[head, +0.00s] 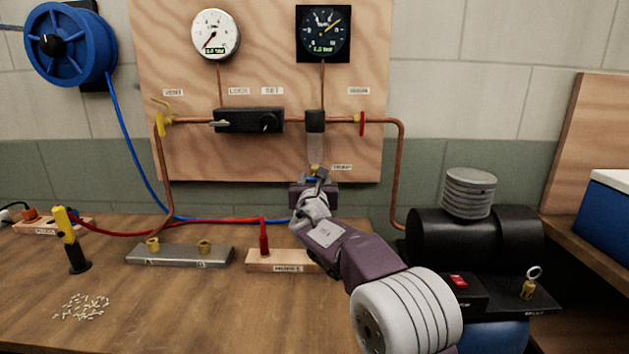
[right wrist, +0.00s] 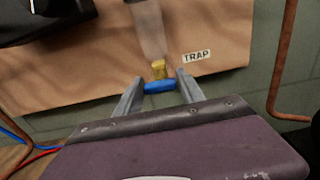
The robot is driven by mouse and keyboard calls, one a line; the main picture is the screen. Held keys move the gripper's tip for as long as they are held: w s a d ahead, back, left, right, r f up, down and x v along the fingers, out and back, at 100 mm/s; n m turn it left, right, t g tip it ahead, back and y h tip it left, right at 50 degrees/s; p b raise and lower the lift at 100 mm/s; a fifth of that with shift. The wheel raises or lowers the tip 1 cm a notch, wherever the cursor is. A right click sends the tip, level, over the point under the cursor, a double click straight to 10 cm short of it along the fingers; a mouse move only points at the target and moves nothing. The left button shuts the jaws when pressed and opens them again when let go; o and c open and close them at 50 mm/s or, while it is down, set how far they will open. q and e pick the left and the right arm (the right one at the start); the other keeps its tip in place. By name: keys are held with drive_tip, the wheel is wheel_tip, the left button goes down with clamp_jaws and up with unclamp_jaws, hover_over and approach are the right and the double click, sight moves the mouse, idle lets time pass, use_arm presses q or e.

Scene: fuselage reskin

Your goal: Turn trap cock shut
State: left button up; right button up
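The trap cock is a small yellow brass body (right wrist: 158,69) with a blue handle (right wrist: 160,86), under the clear trap bowl (right wrist: 149,30). The handle lies crosswise in the right wrist view. My right gripper (right wrist: 160,80) has its two fingers apart, one beside each end of the handle. A thin gap seems to show at the right end; I cannot tell if the left finger touches. In the head view my right gripper (head: 315,180) is just below the trap bowl (head: 315,148) and partly hides the cock. My left gripper is not in view.
The plywood panel (head: 270,85) carries copper pipes, two gauges, a black regulator (head: 248,120) and a red-handled valve (head: 362,123). Below on the bench are a wooden block with a red tool (head: 264,238) and a metal bar (head: 180,256). A black compressor (head: 470,235) stands at right.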

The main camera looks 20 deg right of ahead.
clamp_jaws()
drive_tip(key=shift+f+m+b, duration=0.2)
drive_tip(key=shift+m+b, duration=0.8)
drive_tip(key=shift+b, duration=0.1)
drive_tip(key=m+b, duration=0.2)
drive_tip(key=m, duration=0.1)
drive_tip(key=shift+m+b, duration=0.3)
drive_tip(key=shift+b, duration=0.05)
drive_tip(key=m+b, duration=0.3)
drive_tip(key=m, duration=0.3)
drive_tip(key=m+b, duration=0.2)
drive_tip(key=m, duration=0.4)
drive_tip(key=shift+r+b, duration=0.1)
drive_tip(key=shift+b, duration=0.3)
drive_tip(key=o, duration=0.5)
unclamp_jaws()
drive_tip(key=shift+o, duration=0.2)
